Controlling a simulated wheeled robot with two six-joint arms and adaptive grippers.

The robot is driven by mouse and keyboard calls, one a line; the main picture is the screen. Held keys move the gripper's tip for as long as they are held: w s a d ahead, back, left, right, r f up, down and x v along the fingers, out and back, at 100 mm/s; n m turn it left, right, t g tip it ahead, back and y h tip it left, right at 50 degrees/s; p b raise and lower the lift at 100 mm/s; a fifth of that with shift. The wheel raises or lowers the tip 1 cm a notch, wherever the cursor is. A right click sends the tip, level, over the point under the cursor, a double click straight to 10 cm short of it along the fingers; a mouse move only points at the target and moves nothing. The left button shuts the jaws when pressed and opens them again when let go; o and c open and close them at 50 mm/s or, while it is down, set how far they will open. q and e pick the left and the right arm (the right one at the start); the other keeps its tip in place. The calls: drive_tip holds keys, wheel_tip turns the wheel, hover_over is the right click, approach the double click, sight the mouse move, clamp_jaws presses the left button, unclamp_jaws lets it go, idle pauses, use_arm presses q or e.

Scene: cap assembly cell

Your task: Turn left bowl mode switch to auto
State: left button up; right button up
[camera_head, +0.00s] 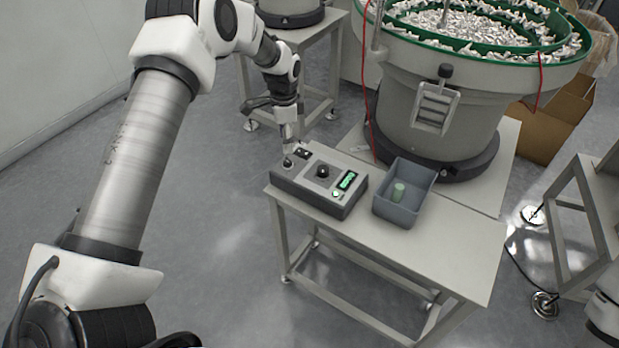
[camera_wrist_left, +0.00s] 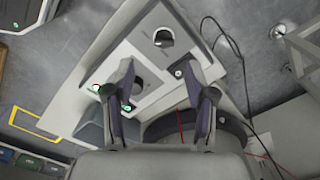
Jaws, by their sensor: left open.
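A grey control box (camera_head: 318,183) sits on the left end of the table. It has a dark knob (camera_head: 288,162) at its left end, a larger black knob (camera_head: 322,171) in the middle and a lit green display (camera_head: 347,180). Both knobs show in the wrist view, the end knob (camera_wrist_left: 163,38) beyond the fingertips and the middle knob beside the left finger, partly hidden. Labels are too small to read, so I cannot tell which is the mode switch. My left gripper (camera_wrist_left: 156,69) is open and empty, pointing down over the box's left part. My right gripper is out of view.
The table (camera_head: 430,250) is bare in front.

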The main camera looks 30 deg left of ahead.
sight(287, 160)
use_arm(q)
drive_tip(key=shift+w+a+f, duration=0.15)
drive_tip(key=shift+a+f, duration=0.1)
drive_tip(key=shift+f, duration=0.1)
wheel_tip(287, 160, down, 7)
drive_tip(key=shift+d+r+p, duration=0.1)
drive_tip(key=shift+p, duration=0.3)
drive_tip(key=shift+w+f, duration=0.1)
drive_tip(key=shift+f, duration=0.2)
clamp_jaws()
